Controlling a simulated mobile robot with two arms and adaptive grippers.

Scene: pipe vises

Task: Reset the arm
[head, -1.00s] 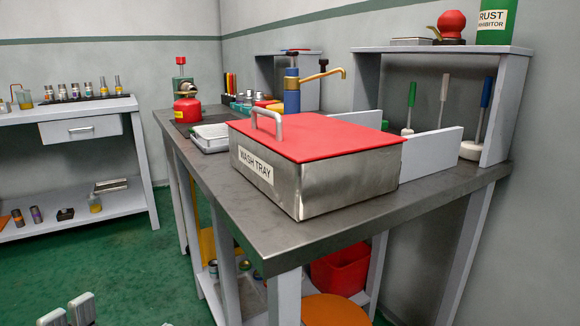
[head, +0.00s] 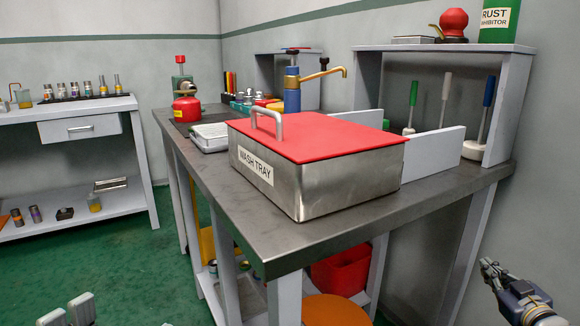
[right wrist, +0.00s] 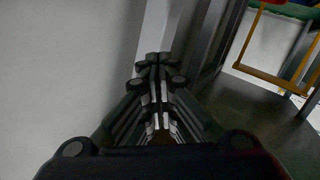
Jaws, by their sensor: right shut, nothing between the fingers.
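My right gripper (head: 489,268) is at the lower right of the head view, on the aisle side to the right of the workbench (head: 270,240). Its fingers are shut with nothing between them, and it is apart from the bench. The right wrist view shows the dark fingers (right wrist: 158,95) together, pointing away beside a pale wall. My left gripper does not show in the head view.
A wash tray (head: 320,187) with a red lid stands near the bench's front edge. A shelf unit (head: 510,110) stands at the bench's right. An orange stool (head: 335,312) and red bin (head: 340,272) are below. Pale grey pieces (head: 80,309) show at lower left.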

